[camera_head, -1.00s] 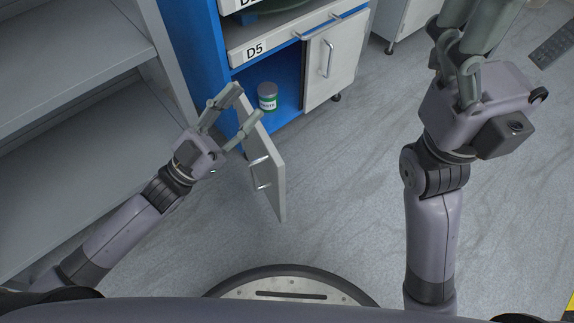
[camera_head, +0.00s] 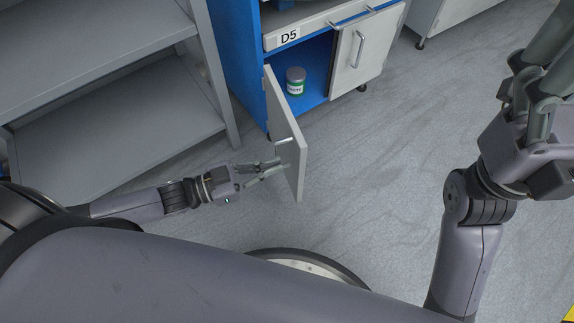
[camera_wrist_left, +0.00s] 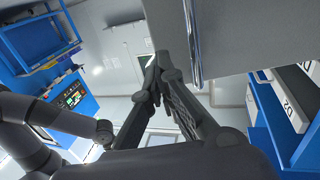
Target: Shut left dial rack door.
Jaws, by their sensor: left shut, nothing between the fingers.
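The left rack door (camera_head: 289,125) is a pale panel standing open, swung out from the left side of the blue cabinet's lower opening. Its metal handle (camera_head: 284,141) is on the side facing my left arm. My left gripper (camera_head: 277,168) is shut and empty, to the left of the door and close to its handle side; I cannot tell whether it touches. In the left wrist view the shut fingers (camera_wrist_left: 158,64) are beside the door panel (camera_wrist_left: 245,32) and its handle (camera_wrist_left: 194,45). My right gripper (camera_head: 540,90) is at the upper right, its fingertips out of frame.
The right door (camera_head: 367,50) of the cabinet is shut. A jar with a green label (camera_head: 295,81) stands inside the open compartment, below the D5 label (camera_head: 289,37). A grey shelf unit (camera_head: 120,105) stands at the left. The floor right of the door is clear.

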